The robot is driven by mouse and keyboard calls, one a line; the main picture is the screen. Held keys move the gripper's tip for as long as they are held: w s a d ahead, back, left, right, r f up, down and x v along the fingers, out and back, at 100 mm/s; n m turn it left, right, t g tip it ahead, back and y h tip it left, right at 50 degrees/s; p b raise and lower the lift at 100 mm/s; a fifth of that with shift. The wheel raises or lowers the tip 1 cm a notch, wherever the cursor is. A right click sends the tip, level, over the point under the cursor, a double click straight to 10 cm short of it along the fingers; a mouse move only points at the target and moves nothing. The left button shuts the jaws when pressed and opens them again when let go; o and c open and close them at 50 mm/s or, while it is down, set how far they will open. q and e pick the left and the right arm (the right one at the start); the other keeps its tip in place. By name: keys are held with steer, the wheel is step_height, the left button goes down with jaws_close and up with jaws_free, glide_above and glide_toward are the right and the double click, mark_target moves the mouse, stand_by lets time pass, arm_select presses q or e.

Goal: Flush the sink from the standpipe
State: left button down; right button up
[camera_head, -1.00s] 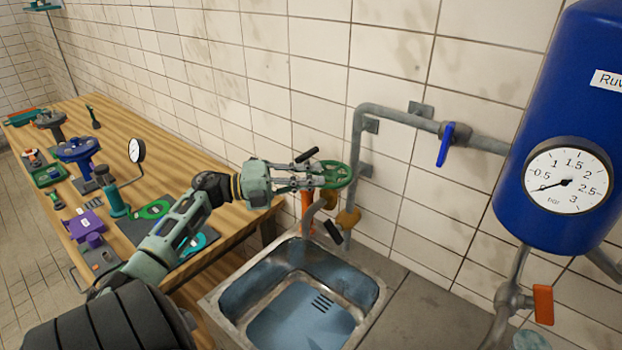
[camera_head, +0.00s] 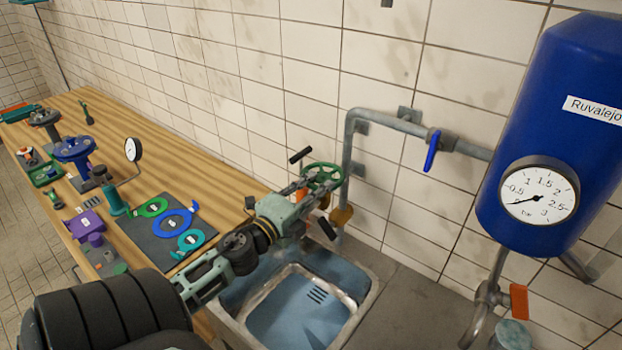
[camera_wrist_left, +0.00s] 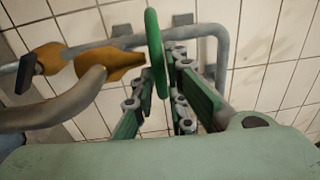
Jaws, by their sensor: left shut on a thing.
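A green handwheel (camera_head: 322,176) sits on the standpipe valve by the wall, behind the steel sink (camera_head: 362,318). My left gripper (camera_head: 314,190) is shut on the wheel. In the left wrist view the wheel (camera_wrist_left: 154,48) stands edge-on between the two green fingers. A brass valve body (camera_wrist_left: 108,66) and a curved grey-brown spout (camera_wrist_left: 62,112) lie left of it. In the head view my gripper and wrist hide most of the standpipe and part of the sink's left side. No water stream is visible. My right gripper is out of view.
A grey wall pipe (camera_head: 392,124) carries a blue lever (camera_head: 432,152) and leads to a blue tank (camera_head: 540,95) with a dial gauge (camera_head: 538,198). An orange lever (camera_head: 519,301) hangs below the tank. A wooden bench (camera_head: 188,150) with valve parts is at left.

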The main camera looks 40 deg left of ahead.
mark_target(337, 187)
arm_select(q)
steer(key=n+y, duration=0.1)
steer(key=d+n+y, duration=0.1)
steer(key=y, duration=0.1)
steer(key=n+y, duration=0.1)
steer(key=shift+w+d+r+g+y, duration=0.2)
steer(key=shift+w+g+y, duration=0.1)
steer(key=shift+w+g, duration=0.1)
steer(key=n+y, duration=0.1)
steer(key=n+g+y+b, duration=0.1)
steer(key=g+y+b, duration=0.1)
steer(key=y, duration=0.1)
steer(key=shift+w+d+f+n, duration=0.1)
steer(key=shift+w+d+n, duration=0.25)
steer(key=shift+w+n, duration=0.05)
steer(key=n+g+y+b, duration=0.2)
steer(key=w+n+g+y+b, duration=0.1)
steer(key=y, duration=0.1)
steer(key=shift+w+d+f, duration=0.1)
steer(key=shift+d, duration=0.25)
steer(key=g+b, duration=0.1)
steer(key=n+g+y+b, duration=0.1)
steer(key=shift+w+d+n+g+y+b, duration=0.1)
steer(key=shift+w+n+g+y+b, duration=0.2)
steer(key=shift+w, duration=0.05)
steer(key=shift+w+r+n+g+y+b, duration=0.15)
steer(key=shift+r+n+g+y+b, duration=0.15)
steer(key=shift+n+g+b, duration=0.2)
